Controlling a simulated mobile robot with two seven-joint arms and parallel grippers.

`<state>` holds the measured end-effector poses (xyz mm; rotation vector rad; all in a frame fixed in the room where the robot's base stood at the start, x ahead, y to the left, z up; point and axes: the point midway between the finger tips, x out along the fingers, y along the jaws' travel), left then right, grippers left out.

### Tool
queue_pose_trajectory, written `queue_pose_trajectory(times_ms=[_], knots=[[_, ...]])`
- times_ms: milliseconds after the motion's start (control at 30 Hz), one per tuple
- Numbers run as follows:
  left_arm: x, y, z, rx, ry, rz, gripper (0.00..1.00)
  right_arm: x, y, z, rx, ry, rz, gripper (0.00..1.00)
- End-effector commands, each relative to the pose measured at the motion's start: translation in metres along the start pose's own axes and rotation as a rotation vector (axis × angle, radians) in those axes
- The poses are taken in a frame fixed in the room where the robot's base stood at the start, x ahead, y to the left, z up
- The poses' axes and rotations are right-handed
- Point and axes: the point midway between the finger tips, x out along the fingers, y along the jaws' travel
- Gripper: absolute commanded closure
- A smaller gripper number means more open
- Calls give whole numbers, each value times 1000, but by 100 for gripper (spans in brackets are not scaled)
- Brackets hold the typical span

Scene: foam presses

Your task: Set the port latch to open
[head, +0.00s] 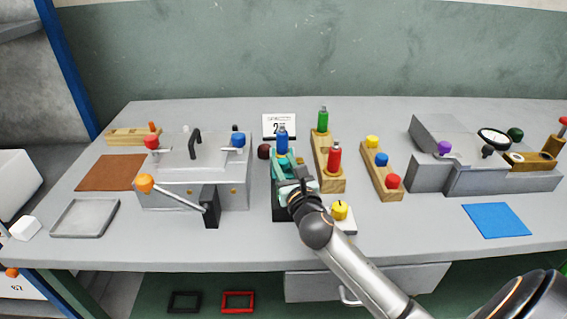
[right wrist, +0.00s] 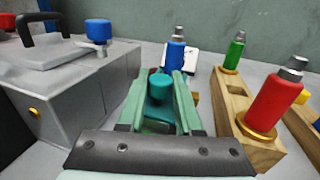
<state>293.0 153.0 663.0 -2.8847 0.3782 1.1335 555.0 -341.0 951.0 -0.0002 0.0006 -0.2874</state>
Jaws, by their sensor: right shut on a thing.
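My right gripper (head: 300,183) is at the right side of the fixture's top and is shut on a part there, which I take to be the port latch. The fingertips and the held part are largely hidden, so the latch position cannot be read. A dark bolted bar (right wrist: 160,153) crosses the wrist view's foreground. My left gripper is out of view.
A grey press box (head: 173,190) with coloured knobs stands left of the fixture. A wooden rack (head: 326,165) with green and red bottles stands close on the right. A yellow knob (head: 340,210) is just right of my gripper. The bench front is clear around the blue mat (head: 497,220).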

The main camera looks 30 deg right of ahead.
Motion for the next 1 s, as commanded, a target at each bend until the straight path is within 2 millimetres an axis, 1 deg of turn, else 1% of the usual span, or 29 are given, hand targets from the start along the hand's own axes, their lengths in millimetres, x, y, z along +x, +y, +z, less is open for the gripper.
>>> queue_pose_trajectory(times_ms=[500, 567, 767, 833, 900, 1000], knots=[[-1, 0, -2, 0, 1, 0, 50, -2, 1, 0, 0, 1, 1, 100], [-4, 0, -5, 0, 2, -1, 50, -7, 2, 2, 0, 2, 1, 100], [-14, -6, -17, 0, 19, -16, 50, -40, 11, 2, -1, 5, 3, 100], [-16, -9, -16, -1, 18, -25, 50, -49, 13, 1, -1, 4, 2, 100], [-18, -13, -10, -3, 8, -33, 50, -55, 15, 1, 0, 1, 2, 100], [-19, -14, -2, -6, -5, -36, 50, -58, 16, 0, 1, 1, 2, 100]])
